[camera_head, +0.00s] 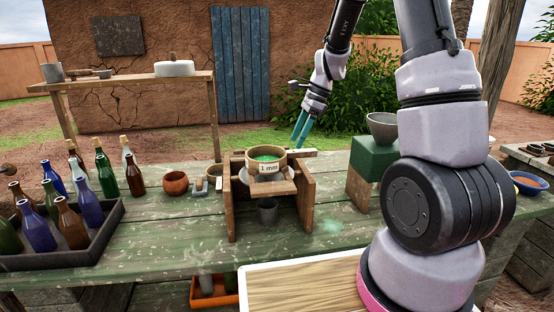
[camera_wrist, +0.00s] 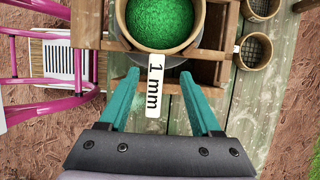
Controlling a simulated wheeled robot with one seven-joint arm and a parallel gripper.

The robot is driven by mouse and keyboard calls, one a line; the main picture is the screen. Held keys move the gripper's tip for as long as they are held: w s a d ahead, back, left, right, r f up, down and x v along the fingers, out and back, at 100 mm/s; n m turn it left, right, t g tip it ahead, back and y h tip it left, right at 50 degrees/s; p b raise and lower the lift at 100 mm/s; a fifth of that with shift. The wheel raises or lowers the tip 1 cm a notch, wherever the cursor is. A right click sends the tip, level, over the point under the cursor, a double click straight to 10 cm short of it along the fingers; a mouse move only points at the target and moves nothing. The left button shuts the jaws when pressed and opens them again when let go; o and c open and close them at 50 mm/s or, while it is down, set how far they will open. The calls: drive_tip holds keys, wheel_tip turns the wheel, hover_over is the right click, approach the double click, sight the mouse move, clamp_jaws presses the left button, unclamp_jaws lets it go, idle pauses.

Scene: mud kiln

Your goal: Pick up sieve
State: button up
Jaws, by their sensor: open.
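The sieve (camera_head: 266,157) is a round, light wooden ring with green material inside and a "1 mm" label on its front. It sits on a wooden stand (camera_head: 303,200) on the green table. In the wrist view the sieve (camera_wrist: 196,40) is at the top centre, with its white label (camera_wrist: 155,88) sticking out toward my gripper. My gripper (camera_head: 300,140) is open and empty, its teal fingers just right of and behind the sieve in the head view. In the wrist view the fingers (camera_wrist: 160,80) spread on either side of the label, short of the ring.
A crate (camera_head: 100,245) of several bottles is at the left, with more bottles behind it. Two other sieves (camera_wrist: 262,8) (camera_wrist: 256,50) lie right of the stand in the wrist view. A green block (camera_head: 373,157) holding a grey bowl (camera_head: 382,127) stands right of the stand.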

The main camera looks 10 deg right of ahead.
sight(293, 150)
drive_tip(key=shift+s+x, duration=0.15)
drive_tip(key=shift+x, duration=1.2)
drive_tip(key=shift+s+x, duration=0.1)
drive_tip(key=shift+x, duration=1.25)
clamp_jaws()
